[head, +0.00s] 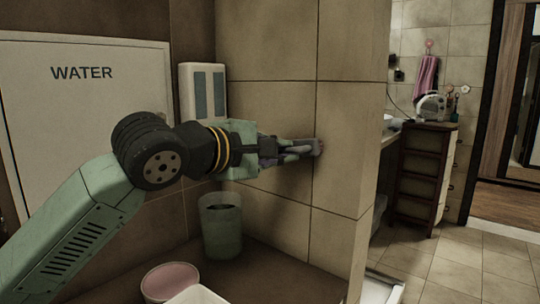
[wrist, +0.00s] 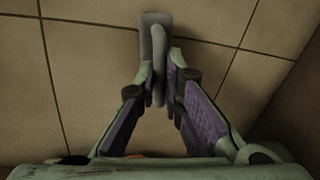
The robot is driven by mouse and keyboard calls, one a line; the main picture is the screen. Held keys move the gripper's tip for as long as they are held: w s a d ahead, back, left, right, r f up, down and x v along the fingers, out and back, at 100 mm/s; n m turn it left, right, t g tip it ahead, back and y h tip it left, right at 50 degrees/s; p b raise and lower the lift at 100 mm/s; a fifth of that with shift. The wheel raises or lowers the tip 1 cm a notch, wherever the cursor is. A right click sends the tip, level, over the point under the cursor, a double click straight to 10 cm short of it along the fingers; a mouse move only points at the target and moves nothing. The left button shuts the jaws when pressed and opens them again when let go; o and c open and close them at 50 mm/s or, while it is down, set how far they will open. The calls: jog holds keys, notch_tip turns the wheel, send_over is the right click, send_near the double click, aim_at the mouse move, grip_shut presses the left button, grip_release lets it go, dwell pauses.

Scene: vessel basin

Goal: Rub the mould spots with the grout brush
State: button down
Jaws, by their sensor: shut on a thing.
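My gripper (head: 305,148) reaches right to the tiled wall (head: 270,50) in the head view. It is shut on the grout brush, a grey block with a rounded handle. In the wrist view the brush (wrist: 153,35) sticks out beyond my gripper (wrist: 160,75), its block end against or very close to the tiles. In the head view only a small part of the brush (head: 318,147) shows at the fingertips, near a vertical grout line. I cannot tell whether it touches the wall. No mould spots can be made out in either view; the brush and gripper may hide some.
A white panel marked WATER (head: 82,110) and a white dispenser (head: 203,92) are at the left. A greenish bin (head: 221,232) stands below my gripper, with a pink-topped tub (head: 170,281) in front. Past the wall's right edge are a dark shelf unit (head: 425,165) and open floor.

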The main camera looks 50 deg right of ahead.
jog(key=shift+s+d, duration=0.1)
jog(key=shift+s, duration=0.5)
jog(key=shift+r+p, duration=0.35)
jog(key=shift+r, duration=0.45)
jog(key=w+a+p, duration=0.1)
jog(key=w+p, duration=0.2)
jog(key=w, duration=0.8)
jog(key=shift+w+f, duration=0.15)
jog(key=shift+w, duration=0.2)
jog(key=shift+a, duration=0.1)
jog(key=shift+s+a+b, duration=0.15)
jog(key=shift+a+b, duration=0.2)
jog(key=shift+a, duration=1.15)
jog(key=shift+s+a+b, duration=0.1)
jog(key=shift+a+b, duration=0.2)
jog(key=shift+a, duration=1.15)
jog(key=shift+a, duration=0.1)
jog(key=a, duration=0.2)
jog(key=shift+s+a, duration=0.1)
jog(key=shift+a, duration=0.3)
